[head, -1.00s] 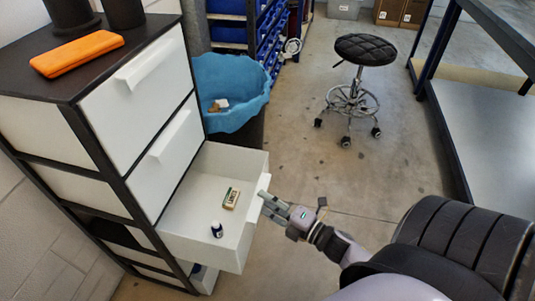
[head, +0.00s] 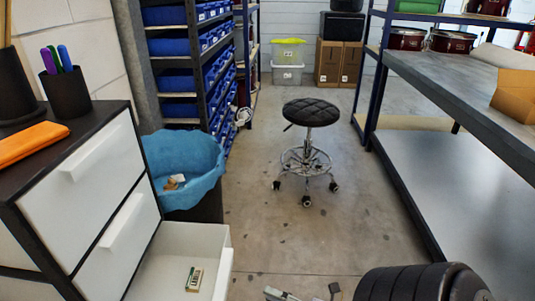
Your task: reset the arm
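My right gripper (head: 278,295) shows only in part at the bottom edge of the head view. It is just right of the open white drawer (head: 197,236), with a gap of floor between them. Its fingers are mostly cut off, so I cannot tell whether it is open or shut. My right arm's dark ribbed link (head: 420,283) is at the lower right. My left gripper is not in view.
A black stool (head: 310,113) stands on clear floor. A grey bench (head: 465,190) runs along the right.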

